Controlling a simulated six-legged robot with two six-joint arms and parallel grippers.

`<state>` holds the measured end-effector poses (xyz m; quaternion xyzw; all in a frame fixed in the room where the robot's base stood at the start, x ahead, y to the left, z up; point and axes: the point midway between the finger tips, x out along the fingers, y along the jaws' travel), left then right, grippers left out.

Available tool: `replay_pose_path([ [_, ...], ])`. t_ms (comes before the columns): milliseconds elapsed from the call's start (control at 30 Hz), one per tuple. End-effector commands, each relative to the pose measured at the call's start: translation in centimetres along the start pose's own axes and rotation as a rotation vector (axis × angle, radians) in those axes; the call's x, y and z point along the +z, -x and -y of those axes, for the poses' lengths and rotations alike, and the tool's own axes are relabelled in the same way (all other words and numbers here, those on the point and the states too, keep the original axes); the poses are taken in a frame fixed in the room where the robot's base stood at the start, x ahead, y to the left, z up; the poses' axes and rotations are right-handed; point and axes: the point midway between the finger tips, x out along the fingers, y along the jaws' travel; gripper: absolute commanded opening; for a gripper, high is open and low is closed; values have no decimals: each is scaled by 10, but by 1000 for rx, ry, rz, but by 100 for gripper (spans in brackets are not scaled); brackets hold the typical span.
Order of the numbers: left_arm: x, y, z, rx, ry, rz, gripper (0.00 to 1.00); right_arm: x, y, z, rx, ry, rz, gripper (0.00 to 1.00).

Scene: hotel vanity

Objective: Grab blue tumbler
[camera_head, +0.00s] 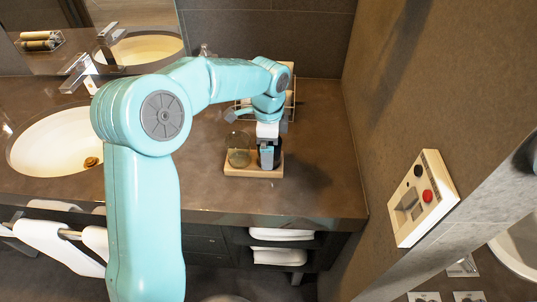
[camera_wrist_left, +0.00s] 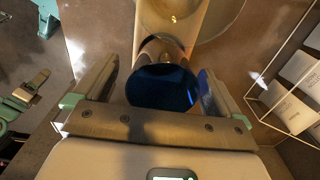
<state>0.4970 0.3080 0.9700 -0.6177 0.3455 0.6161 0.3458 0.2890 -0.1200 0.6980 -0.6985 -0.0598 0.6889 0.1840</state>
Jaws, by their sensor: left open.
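The blue tumbler (camera_wrist_left: 162,88) appears very dark and round in the left wrist view, seen from above. It lies between the two fingers of my left gripper (camera_wrist_left: 160,75), which are spread apart with gaps on both sides. In the head view, my left gripper (camera_head: 268,157) points down over the right part of a small wooden tray (camera_head: 253,173). There it mostly hides the blue tumbler, with only a dark edge showing. My right gripper is in neither view.
A clear brownish glass (camera_head: 238,150) stands on the tray's left part, beside the gripper. A wire rack (camera_head: 290,108) with white items stands behind. The sink (camera_head: 50,140) is at left, the wall at right. The counter right of the tray is clear.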

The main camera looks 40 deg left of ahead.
Motion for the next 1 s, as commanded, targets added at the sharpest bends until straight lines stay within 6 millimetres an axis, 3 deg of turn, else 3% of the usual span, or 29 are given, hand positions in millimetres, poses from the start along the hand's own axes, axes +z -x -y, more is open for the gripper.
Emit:
replay_pose_path([
  [100,0,-12,1,2,1,1,98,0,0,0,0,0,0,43],
  [333,0,-14,1,0,1,0,98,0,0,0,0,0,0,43],
  [367,0,-14,1,0,1,0,92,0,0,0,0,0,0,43],
  [533,0,-14,1,0,1,0,37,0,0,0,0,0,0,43],
  [833,0,-12,1,-1,1,0,37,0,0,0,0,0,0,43],
  [1000,-1,3,2,-4,0,-1,37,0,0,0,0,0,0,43],
])
